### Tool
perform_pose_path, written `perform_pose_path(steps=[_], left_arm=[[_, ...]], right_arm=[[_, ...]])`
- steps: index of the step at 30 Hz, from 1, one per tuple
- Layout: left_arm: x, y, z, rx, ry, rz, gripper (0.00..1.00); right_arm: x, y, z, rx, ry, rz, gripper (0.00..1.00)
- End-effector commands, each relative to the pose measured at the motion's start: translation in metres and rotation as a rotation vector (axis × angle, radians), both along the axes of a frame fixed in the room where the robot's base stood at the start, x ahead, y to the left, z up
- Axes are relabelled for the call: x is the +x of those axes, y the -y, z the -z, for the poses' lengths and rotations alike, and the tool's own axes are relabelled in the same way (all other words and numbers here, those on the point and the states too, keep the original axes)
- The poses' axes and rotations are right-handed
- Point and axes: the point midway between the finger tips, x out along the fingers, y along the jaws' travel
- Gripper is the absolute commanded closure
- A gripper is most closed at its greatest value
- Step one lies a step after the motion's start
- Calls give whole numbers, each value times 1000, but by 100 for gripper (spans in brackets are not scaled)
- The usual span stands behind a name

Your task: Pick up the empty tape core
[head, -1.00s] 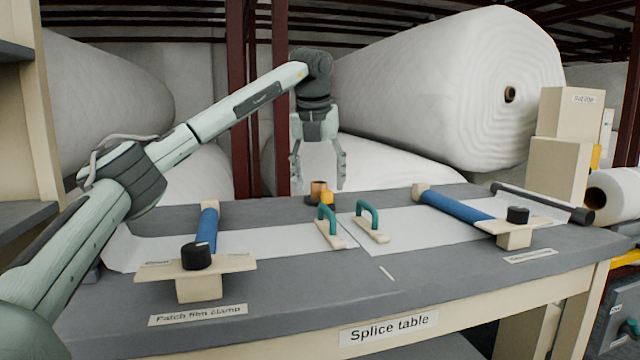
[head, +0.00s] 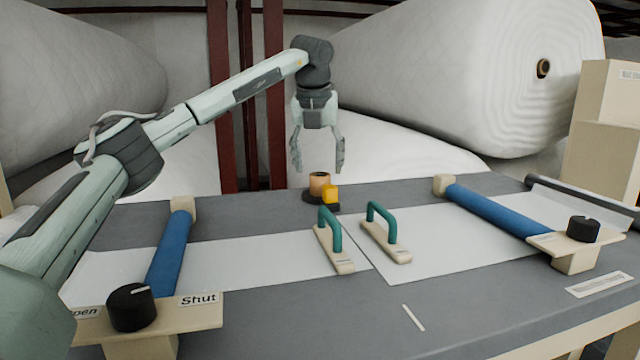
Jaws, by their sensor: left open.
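A small tan-brown cylinder (head: 319,181), which looks like the tape core, stands at the far edge of the table on a dark round base (head: 313,198). A yellow-orange block (head: 330,194) sits right in front of it and hides part of its lower side. My left gripper (head: 318,168) points down with its fingers spread and nothing between them. In the picture its fingertips are just above and to either side of the cylinder's top. The distance in depth is hard to tell. My right gripper is out of view.
The grey splice table (head: 290,300) carries white film sheets and two teal-handled blocks (head: 328,240) (head: 385,232). Blue roller clamps with black knobs stand at left (head: 170,250) and right (head: 497,211). Large white wadding rolls (head: 470,80) and dark red posts (head: 275,90) are behind.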

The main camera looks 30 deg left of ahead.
Motion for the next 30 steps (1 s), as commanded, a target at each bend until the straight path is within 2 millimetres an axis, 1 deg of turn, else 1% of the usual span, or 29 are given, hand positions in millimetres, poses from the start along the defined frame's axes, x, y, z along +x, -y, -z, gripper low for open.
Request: perform_pose_path(steps=[3, 7, 10, 16, 26, 30], left_arm=[[5, -1, 19, 1, -5, 0, 38], [10, -4, 34, 0, -2, 0, 38], [12, -5, 38, 0, -1, 0, 38], [12, -5, 39, 0, 0, 0, 38], [12, -4, 38, 0, 0, 0, 79], [12, -4, 38, 0, 0, 0, 79]], right_arm=[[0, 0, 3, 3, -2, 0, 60], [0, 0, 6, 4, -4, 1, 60], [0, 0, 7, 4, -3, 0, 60], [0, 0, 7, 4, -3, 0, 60], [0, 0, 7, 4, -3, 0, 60], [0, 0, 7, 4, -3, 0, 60]])
